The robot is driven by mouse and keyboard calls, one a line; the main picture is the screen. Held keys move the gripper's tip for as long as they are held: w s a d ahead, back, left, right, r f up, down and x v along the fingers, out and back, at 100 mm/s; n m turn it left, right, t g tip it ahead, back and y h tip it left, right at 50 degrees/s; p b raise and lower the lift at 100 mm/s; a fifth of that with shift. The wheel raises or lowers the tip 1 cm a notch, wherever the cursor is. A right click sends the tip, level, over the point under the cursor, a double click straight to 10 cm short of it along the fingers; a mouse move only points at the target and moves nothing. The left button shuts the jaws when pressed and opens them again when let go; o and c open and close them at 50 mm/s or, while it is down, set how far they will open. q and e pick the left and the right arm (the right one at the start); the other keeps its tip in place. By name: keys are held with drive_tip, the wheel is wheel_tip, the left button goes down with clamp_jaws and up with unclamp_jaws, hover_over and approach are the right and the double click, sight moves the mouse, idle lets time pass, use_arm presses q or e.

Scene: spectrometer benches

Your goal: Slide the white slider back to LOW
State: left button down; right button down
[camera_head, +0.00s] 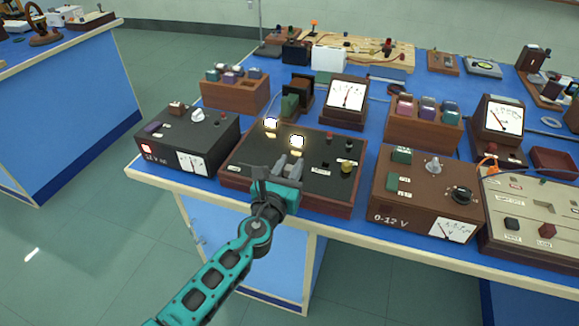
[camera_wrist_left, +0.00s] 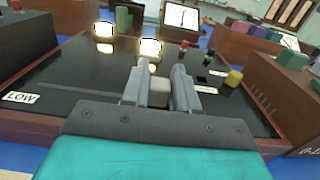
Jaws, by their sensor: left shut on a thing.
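The white slider (camera_wrist_left: 159,92) shows between the fingers of my left gripper in the left wrist view. My left gripper (camera_wrist_left: 158,75) is shut on it, over the middle of a dark panel in a reddish-brown wooden frame. A LOW label (camera_wrist_left: 21,97) lies at the panel's left end, well to the left of the slider. A thin slot line (camera_wrist_left: 75,89) runs from near that label toward the gripper. In the head view my left gripper (camera_head: 289,168) is over the front half of the panel box (camera_head: 262,161), and its fingers hide the slider. My right gripper is not in view.
Two lit lamps (camera_head: 297,141) stand on the panel behind the gripper, with red and dark terminals (camera_head: 348,148) at its right. A black power supply (camera_head: 188,140) stands left of the box, a brown 0-12 V supply (camera_head: 424,190) right. A dial meter (camera_head: 346,97) stands behind.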

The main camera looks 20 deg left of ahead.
sight(240, 164)
use_arm(q)
drive_tip(key=a+b, duration=0.1)
drive_tip(key=a, duration=1)
drive_tip(key=shift+w+a+f+b, duration=0.1)
drive_tip(key=shift+w+a+b, duration=0.05)
drive_tip(key=shift+a+b, duration=0.25)
drive_tip(key=shift+a, duration=0.3)
drive_tip(key=c, duration=1)
unclamp_jaws()
drive_tip(key=shift+a, duration=0.15)
drive_tip(key=shift+o, duration=0.2)
